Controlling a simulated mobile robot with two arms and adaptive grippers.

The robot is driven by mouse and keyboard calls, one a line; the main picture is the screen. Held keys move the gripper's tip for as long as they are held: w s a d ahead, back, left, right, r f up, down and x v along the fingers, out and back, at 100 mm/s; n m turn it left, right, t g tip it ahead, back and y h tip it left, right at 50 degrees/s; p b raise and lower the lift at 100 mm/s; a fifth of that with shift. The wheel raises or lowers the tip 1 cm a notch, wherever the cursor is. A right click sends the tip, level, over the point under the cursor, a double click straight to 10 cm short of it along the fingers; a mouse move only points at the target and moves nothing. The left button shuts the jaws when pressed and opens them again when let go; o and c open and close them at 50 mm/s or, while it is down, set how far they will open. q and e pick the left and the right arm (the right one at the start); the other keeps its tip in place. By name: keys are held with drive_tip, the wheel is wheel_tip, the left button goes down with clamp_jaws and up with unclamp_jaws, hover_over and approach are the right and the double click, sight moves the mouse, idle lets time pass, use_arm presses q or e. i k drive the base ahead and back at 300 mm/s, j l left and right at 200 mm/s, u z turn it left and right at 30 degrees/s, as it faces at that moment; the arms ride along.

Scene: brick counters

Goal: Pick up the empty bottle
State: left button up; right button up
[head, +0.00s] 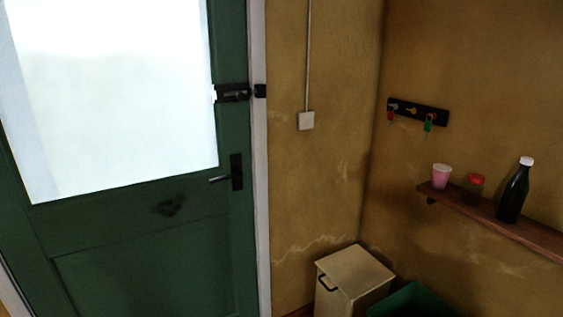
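A dark bottle (514,192) with a white cap stands upright on a narrow wooden wall shelf (540,237) at the right of the head view. I cannot tell whether it is empty. Left of it on the shelf stand a small jar (473,188) with a red lid and a pink cup (441,176). Neither of my grippers shows in the head view.
A green door (150,255) with a bright glass pane and a dark handle (228,179) is shut at the left. A beige lidded bin (350,275) and a green container (415,301) stand in the corner below the shelf. A key rack (418,111) hangs on the wall.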

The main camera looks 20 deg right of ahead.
sight(516, 190)
drive_tip(key=i+z, duration=0.25)
drive_tip(key=i, duration=0.15)
drive_tip(key=i+j+z, duration=0.15)
drive_tip(key=i+z, duration=0.3)
drive_tip(key=z, duration=0.25)
drive_tip(key=i+j+z, duration=0.1)
drive_tip(key=z, duration=0.35)
drive_tip(key=i+j+z, duration=0.15)
drive_tip(key=z, duration=0.25)
drive_tip(key=i+j+z, duration=0.2)
drive_tip(key=z, duration=0.25)
drive_tip(key=j+z, duration=0.2)
drive_tip(key=z, duration=0.2)
drive_tip(key=i, duration=0.05)
